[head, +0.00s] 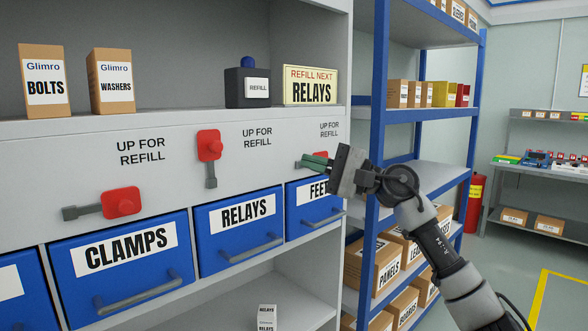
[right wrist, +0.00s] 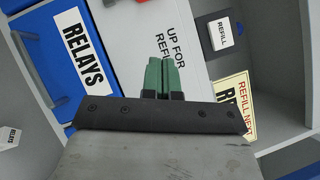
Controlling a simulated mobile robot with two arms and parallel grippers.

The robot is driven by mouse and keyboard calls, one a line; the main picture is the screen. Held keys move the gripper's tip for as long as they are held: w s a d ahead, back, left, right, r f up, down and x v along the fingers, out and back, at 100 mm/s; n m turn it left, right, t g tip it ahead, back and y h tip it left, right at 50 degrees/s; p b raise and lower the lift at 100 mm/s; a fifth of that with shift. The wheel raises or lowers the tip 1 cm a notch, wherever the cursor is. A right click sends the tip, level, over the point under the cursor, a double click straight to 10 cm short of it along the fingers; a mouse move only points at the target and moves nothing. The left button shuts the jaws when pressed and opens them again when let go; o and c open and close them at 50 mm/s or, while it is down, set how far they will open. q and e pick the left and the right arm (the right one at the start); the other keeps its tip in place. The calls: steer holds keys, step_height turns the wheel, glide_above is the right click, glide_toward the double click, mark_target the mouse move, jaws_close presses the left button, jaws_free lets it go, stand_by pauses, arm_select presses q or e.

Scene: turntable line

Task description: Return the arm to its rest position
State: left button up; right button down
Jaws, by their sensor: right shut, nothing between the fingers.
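My right gripper (head: 313,161) is shut and empty, its green fingertips together in front of the grey panel above the FEET drawer (head: 313,203). It partly hides that drawer's red lever (head: 325,157). In the right wrist view the shut fingertips (right wrist: 165,76) point at the panel with the words UP FOR REFILL. The arm reaches in from the lower right of the head view. The lever above the RELAYS drawer (head: 238,229) has its grey handle pointing down. The lever above the CLAMPS drawer (head: 122,262) has its handle pointing left. My left gripper is not in view.
On the shelf above stand a BOLTS box (head: 45,80), a WASHERS box (head: 112,82), a black REFILL button box (head: 248,87) and a RELAYS sign (head: 311,85). A blue rack (head: 375,140) with boxes stands close to my right arm. Open floor lies at the right.

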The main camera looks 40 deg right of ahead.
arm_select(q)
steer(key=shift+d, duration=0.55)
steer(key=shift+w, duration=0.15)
